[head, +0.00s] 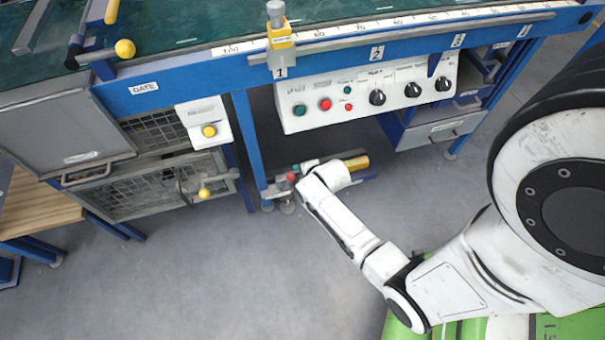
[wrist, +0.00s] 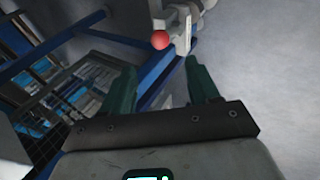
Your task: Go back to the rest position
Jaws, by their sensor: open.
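My gripper (wrist: 160,78) shows in the wrist view with its two dark green fingers apart and nothing between them. Beyond the fingertips is a red ball knob (wrist: 160,40) beside a pale metal fitting (wrist: 181,30). The fingers are hidden in the head view.
A control panel (head: 365,92) with buttons and dials hangs above the wrist. A mesh cage (head: 150,185) with a yellow knob (head: 205,193) stands to the left. A drawer (head: 440,130) is at right. Grey floor (head: 200,275) in front is clear.

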